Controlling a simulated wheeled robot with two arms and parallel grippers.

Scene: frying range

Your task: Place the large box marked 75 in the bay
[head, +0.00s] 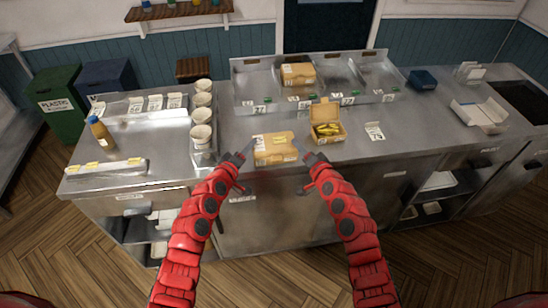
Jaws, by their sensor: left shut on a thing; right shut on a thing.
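A closed brown cardboard box (275,146) with a pale label sits at the counter's front edge, between my two grippers. Its number is too small to read. My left gripper (248,153) is shut on the box's left side, and my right gripper (302,153) is shut on its right side. I cannot tell whether the box touches the counter. Behind it is a row of metal bays (245,83) with numbered tags along the front. One bay, left of the middle, holds another closed box (298,75); the others look empty.
An open box with yellow food (327,128) stands close right of the held box. A tag card (374,131) is further right. Stacked cups (201,115) in a rack stand to the left. An open white carton (480,114) lies at right. Clear steel lies before the bays.

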